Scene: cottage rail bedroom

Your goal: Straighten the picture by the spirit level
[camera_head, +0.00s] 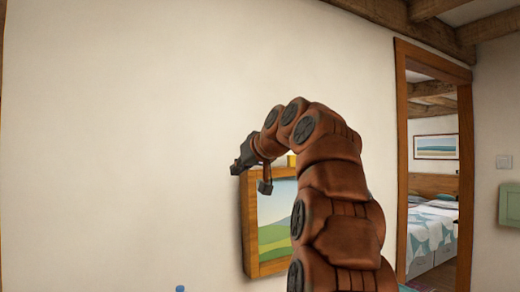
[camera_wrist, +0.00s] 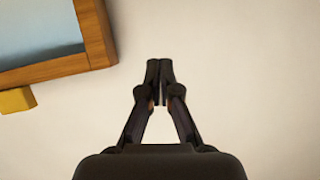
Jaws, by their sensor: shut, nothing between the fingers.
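The picture (camera_head: 276,233), a landscape in a wooden frame, hangs on the cream wall; my arm hides its right part. One frame corner (camera_wrist: 97,45) shows at upper left in the wrist view. A yellow block (camera_wrist: 17,100), probably the spirit level, sits against the frame's edge there; a yellow bit (camera_head: 291,160) shows above the frame's top edge in the head view. Its bubble cannot be seen. My gripper (camera_head: 236,169) is by the frame's upper left corner. In the wrist view my gripper (camera_wrist: 159,68) is shut and empty, apart from the frame, over bare wall.
The wall (camera_head: 120,130) left of the picture is bare. A wooden doorway (camera_head: 402,150) at the right opens to a room with a bed (camera_head: 432,230). A green box (camera_head: 509,207) is on the far right wall. A small blue tip (camera_head: 180,289) shows at the bottom edge.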

